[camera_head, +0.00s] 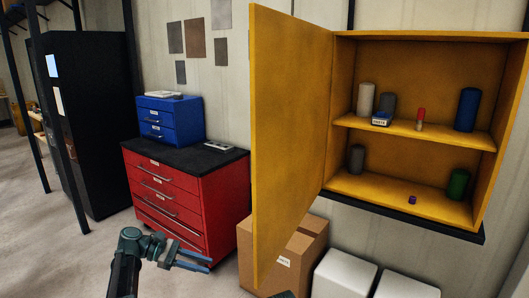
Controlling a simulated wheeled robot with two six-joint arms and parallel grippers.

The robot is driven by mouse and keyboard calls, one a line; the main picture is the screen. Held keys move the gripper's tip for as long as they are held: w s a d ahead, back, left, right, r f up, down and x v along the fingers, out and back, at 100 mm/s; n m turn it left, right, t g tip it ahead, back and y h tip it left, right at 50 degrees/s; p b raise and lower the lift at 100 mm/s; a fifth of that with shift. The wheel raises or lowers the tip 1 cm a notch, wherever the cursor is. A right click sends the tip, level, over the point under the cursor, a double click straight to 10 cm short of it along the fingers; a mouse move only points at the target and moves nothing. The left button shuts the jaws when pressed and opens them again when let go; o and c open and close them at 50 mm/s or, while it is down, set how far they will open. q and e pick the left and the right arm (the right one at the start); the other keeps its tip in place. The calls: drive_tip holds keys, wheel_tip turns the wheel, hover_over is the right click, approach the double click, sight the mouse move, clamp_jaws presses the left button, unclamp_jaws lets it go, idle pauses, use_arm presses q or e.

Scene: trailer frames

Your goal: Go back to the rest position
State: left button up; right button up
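My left gripper (203,261) is at the lower left of the head view, in front of the red drawer chest. Its two fingers point right and stand apart, with nothing seen between them. It is well to the left of the yellow wall cabinet (412,180) and touches nothing that I can see. My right gripper cannot be made out. A small dark piece shows at the bottom edge, too little to identify.
The yellow cabinet's door (290,130) stands open, jutting out. Its shelves hold several cylinders and small items. A red drawer chest (205,205) bears a blue drawer box (165,120). A cardboard box (275,262) and white containers (345,275) stand below. Floor is clear at left.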

use_arm(q)
drive_tip(key=s+d+f+m+g+y, duration=0.2)
drive_tip(key=s+d+f+m+y, duration=0.4)
drive_tip(key=s+d+f, duration=0.4)
drive_tip(key=s+d+f+m+t+y, duration=0.1)
drive_tip(key=s+f+m+y, duration=0.1)
drive_tip(key=s+m+y, duration=0.2)
drive_tip(key=s+d+f+m+t+y, duration=0.1)
drive_tip(key=s+f+m+y, duration=0.1)
drive_tip(key=s+m+y, duration=0.3)
drive_tip(key=s+m, duration=0.2)
drive_tip(key=m, duration=0.2)
drive_tip(key=shift+d+y+p, duration=0.3)
drive_tip(key=shift+d, duration=0.05)
drive_tip(key=shift+d, duration=0.1)
